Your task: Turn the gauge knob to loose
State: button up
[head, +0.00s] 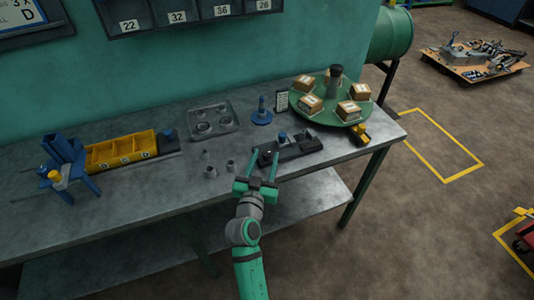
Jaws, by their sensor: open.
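A dark gauge block (302,146) lies on the workbench right of centre. A small blue knob (282,136) stands up at its left part; I take it for the gauge knob, but its marks and setting are too small to read. My gripper (264,160) is open at the bench's front edge, its two green fingers apart and pointing toward the bench. It is in front of and a little left of the blue knob in the picture. A dark part of the block shows near the fingertips; I cannot tell whether they touch it.
A green turntable (323,111) with several boxes stands behind right, with a yellow item (360,133) beside it. A blue stand (262,114), a clear tray (213,123) and small metal cylinders (211,171) are nearby. Yellow bins (122,150) and a blue fixture (68,165) are left.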

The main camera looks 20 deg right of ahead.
jog(key=shift+x, duration=1.25)
jog(key=shift+c, duration=0.5)
jog(key=c, duration=0.9)
jog(key=shift+c, duration=0.2)
